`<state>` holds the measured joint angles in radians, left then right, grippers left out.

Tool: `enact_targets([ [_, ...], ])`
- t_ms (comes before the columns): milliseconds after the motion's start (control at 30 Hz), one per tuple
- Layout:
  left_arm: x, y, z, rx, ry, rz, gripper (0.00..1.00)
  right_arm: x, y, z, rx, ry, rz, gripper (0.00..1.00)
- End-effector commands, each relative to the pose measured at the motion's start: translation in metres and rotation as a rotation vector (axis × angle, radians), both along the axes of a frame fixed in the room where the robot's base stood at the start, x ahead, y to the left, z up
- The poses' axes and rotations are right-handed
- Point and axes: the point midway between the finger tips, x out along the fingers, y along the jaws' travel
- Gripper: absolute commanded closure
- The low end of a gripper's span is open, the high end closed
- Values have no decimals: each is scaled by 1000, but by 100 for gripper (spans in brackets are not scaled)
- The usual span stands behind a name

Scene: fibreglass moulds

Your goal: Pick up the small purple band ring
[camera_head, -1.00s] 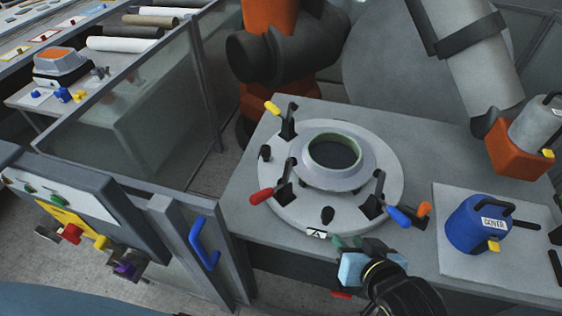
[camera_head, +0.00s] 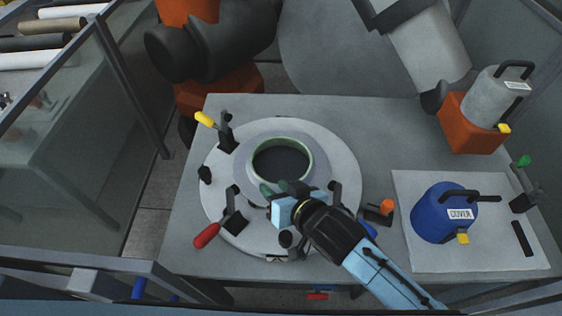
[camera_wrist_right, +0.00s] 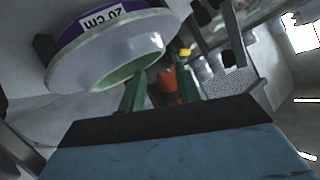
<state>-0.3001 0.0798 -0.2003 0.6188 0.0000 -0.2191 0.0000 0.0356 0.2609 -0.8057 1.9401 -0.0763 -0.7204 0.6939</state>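A ring with a purple band (camera_wrist_right: 120,20) marked "20 cm" shows at the upper left of the right wrist view, its label upside down. In the head view, a pale ring with a green inner rim (camera_head: 243,172) sits in the middle of the round fixture (camera_head: 222,135); I see no purple band on it from there. My right gripper (camera_head: 279,188) is over the near edge of that ring. In the wrist view its green fingers (camera_wrist_right: 160,90) stand apart with nothing clearly between them. One fingertip is close to the ring's rim; I cannot tell whether they touch. My left gripper is not in view.
Toggle clamps with yellow (camera_head: 204,118) and red (camera_head: 206,236) handles stand around the fixture. A blue pot labelled "COVER" (camera_head: 428,218) is on a pale board at right. An orange-based grey pot (camera_head: 497,97) stands behind. The grey table (camera_head: 375,125) has free room behind the fixture.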

Motion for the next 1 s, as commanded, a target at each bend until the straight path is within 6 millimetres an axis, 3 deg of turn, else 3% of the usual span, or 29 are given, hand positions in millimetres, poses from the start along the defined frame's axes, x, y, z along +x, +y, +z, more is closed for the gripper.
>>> enact_targets([
  [100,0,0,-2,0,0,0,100,15,11,-9,0,-2,0,67],
  [467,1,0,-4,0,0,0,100,35,26,-20,0,-1,0,67],
  [700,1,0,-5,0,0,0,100,59,44,-30,-2,-2,1,67],
  [1000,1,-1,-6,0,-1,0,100,68,51,-37,0,-1,0,67],
])
